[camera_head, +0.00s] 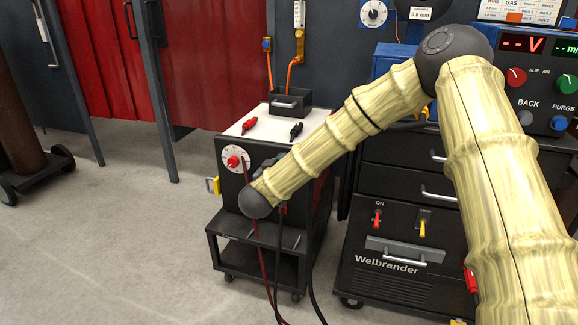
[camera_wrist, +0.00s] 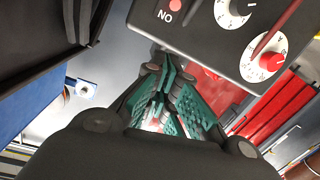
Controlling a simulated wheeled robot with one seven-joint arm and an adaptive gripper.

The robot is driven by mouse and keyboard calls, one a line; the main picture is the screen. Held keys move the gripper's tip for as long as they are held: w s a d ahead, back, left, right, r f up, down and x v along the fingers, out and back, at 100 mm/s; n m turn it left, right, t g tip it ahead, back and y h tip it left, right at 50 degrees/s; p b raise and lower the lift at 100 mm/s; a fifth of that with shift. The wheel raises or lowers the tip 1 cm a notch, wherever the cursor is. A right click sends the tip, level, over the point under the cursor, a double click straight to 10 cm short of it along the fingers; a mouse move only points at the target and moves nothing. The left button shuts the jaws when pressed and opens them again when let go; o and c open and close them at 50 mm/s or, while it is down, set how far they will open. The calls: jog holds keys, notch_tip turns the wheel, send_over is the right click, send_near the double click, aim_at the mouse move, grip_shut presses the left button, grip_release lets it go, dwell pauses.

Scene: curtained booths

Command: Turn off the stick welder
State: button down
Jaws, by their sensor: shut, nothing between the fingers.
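The welder is a black box (camera_head: 228,187) with a pale top on a low black cart. Its front has a white dial with a red knob (camera_head: 233,161). In the wrist view its dark front panel (camera_wrist: 208,42) is at the upper right, with the red knob (camera_wrist: 271,61) on its white dial, a second white dial (camera_wrist: 236,9), and a red round part (camera_wrist: 175,5) beside upside-down lettering. My gripper (camera_wrist: 161,78) has green fingers, shut and empty, just below the panel's edge in that view. Contact cannot be told. In the head view my arm hides most of the gripper and the panel's right part.
Red and black clamps (camera_head: 249,125) lie on the box's top near a small black bin (camera_head: 290,102). Cables (camera_head: 262,250) hang in front of the cart. A large black Welbrander cabinet (camera_head: 390,270) stands at right. Open grey floor (camera_head: 110,240) lies at left.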

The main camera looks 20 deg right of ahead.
jog(key=w+d+f+b, duration=0.3)
jog(key=w+d+f, duration=0.1)
jog(key=w, duration=0.2)
jog(key=shift+w+d+f+b, duration=0.3)
jog(key=shift+w+d+f, duration=0.05)
jog(key=shift+w+d, duration=0.05)
dwell(0.3)
jog(key=shift+a+f, duration=0.1)
jog(key=shift+a, duration=0.2)
dwell(0.3)
